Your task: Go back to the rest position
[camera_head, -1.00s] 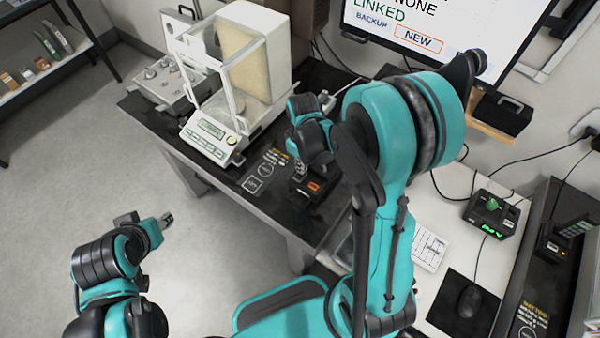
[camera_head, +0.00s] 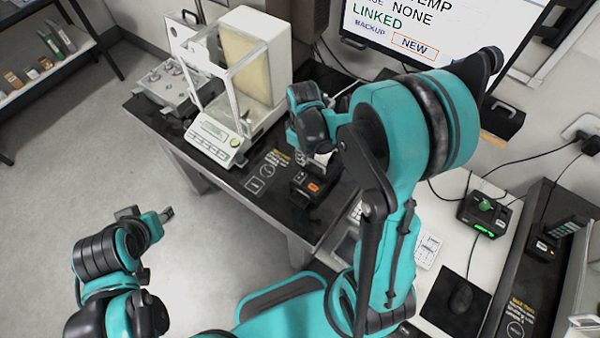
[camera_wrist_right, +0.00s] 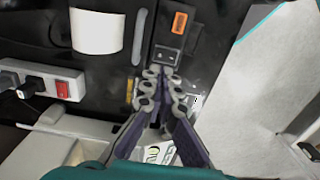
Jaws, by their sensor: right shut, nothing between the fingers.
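My right arm reaches over the dark weighing table (camera_head: 262,185) in the head view. Its gripper (camera_head: 318,160) hangs above the table beside a small black device with an orange button (camera_head: 312,187), partly hidden by the wrist. In the right wrist view the right gripper's fingers (camera_wrist_right: 163,85) are together with nothing between them, and the device with its orange label (camera_wrist_right: 179,23) lies beyond the tips. My left gripper (camera_head: 163,214) is at the lower left of the head view, over the bare floor and away from the table. The gap between its fingertips is too small to make out.
A balance with a glass draft shield (camera_head: 213,140) and a grey knobbed unit (camera_head: 165,85) stand on the table. A monitor (camera_head: 420,35) is behind. Open floor (camera_head: 75,180) lies left.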

